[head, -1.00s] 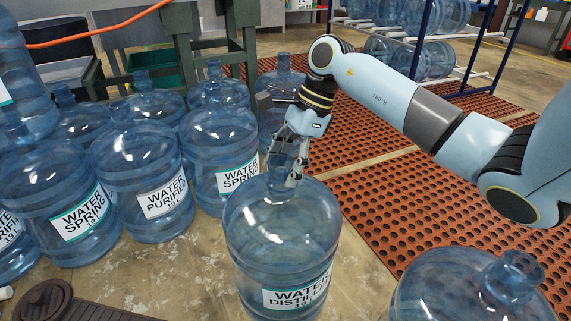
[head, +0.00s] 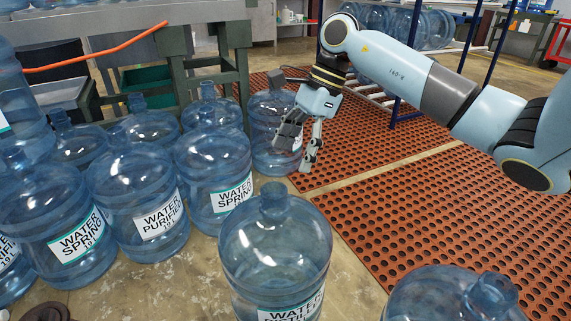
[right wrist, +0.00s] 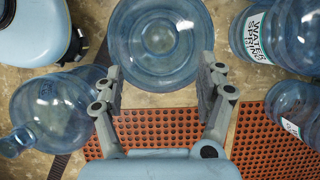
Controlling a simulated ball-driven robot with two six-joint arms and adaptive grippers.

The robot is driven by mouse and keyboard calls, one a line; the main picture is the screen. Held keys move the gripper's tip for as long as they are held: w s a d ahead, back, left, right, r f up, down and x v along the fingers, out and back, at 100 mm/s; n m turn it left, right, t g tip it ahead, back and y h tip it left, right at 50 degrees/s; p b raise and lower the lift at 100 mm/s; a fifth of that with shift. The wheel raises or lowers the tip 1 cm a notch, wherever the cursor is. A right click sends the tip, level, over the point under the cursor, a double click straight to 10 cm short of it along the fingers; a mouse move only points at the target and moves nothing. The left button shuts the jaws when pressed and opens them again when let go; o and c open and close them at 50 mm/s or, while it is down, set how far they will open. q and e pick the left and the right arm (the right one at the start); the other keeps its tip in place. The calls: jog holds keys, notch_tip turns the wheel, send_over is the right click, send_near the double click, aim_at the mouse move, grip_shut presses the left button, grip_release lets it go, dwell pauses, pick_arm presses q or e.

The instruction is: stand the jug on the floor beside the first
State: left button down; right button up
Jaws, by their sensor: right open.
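A blue water jug labelled "WATER DISTILLED" (head: 275,250) stands upright on the floor at the front centre of the head view. A second jug (head: 450,297) is at the bottom right, cut off by the frame edge, with a gap between the two. My right gripper (head: 299,148) is open and empty, behind and above the distilled jug's neck, apart from it. In the right wrist view its spread fingers (right wrist: 160,82) have nothing between them. A jug (right wrist: 158,40) stands beyond the fingertips, and another jug (right wrist: 52,112) is at the left. My left gripper is out of view.
Several jugs (head: 137,195) stand close together on the left. One jug (head: 270,125) stands behind my right gripper. A red perforated mat (head: 400,215) covers the floor at right. A metal table (head: 200,12) and a jug rack (head: 490,40) are at the back.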

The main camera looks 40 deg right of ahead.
jog(key=w+a+r+m+t+y, duration=0.3)
jog(key=a+r+m+t+y, duration=0.5)
jog(key=a+r+m+t, duration=0.5)
jog(key=d+f+m+t+h, duration=0.5)
jog(key=m+h, duration=0.4)
jog(key=m, duration=0.8)
jog(key=s+d+f+m+g+h, duration=0.3)
jog(key=s+f+m+g, duration=0.1)
jog(key=s+f+m, duration=0.15)
jog(key=s+d+f+m+g+h, duration=0.3)
jog(key=s+d+f+m+h, duration=0.1)
jog(key=f+m, duration=0.3)
jog(key=s+a+f+m+g+y, duration=0.1)
jog(key=s+a+f+m+g, duration=0.1)
jog(key=s, duration=0.5)
jog(key=s+a+f+m+g+y, duration=0.1)
jog(key=s+a+f+m+g, duration=0.2)
jog(key=s, duration=0.4)
jog(key=s+a+f+m+g+y, duration=0.1)
jog(key=s+a+f+m+g, duration=0.1)
jog(key=s+f+g, duration=0.3)
jog(key=shift+s+a+f+m, duration=0.15)
jog(key=shift+s+f+m, duration=0.35)
jog(key=shift+s, duration=0.6)
